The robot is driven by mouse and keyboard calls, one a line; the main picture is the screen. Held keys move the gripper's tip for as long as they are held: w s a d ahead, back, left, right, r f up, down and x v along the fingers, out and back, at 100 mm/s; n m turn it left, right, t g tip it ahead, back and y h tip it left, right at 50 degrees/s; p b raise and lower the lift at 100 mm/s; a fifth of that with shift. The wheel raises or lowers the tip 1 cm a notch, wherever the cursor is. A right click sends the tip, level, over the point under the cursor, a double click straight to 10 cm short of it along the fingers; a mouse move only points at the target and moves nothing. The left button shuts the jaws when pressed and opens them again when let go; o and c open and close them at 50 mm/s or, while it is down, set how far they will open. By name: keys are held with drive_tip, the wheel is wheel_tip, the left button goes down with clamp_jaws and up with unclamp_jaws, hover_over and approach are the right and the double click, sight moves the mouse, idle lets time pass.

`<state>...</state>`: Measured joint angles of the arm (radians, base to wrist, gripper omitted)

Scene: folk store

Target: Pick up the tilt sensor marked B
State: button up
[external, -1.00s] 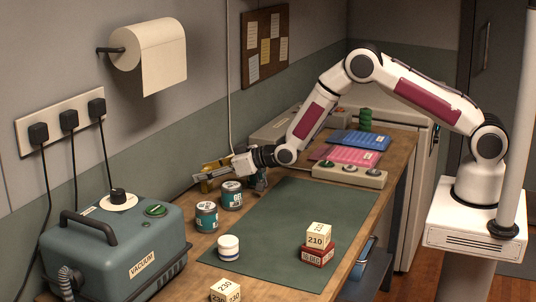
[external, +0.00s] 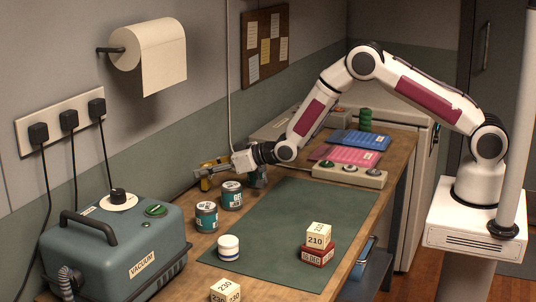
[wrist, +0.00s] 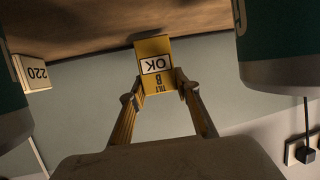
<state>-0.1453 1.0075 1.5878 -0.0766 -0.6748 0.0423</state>
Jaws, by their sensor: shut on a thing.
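The tilt sensor marked B is a small yellow block (wrist: 155,66) with a white "OK" window and dark lettering, upside down in the wrist view. My gripper (wrist: 155,92) has one finger on each side of its lower part and is shut on it. In the external view my gripper (external: 206,168) is at the back left of the bench, behind the teal cans. Yellow shows at its fingers there, but the sensor is too small to read. I cannot tell clearly whether it touches the bench.
Two teal cans (external: 206,217) (external: 232,195) stand close in front of my gripper. A white jar (external: 228,247), a "210" block (external: 318,236) on a red box and "230" blocks (external: 225,291) stand nearer. The green mat (external: 300,212) is mostly clear. A vacuum (external: 115,240) stands left.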

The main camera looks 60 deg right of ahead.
sight(206, 165)
drive_tip(key=shift+r, duration=4.55)
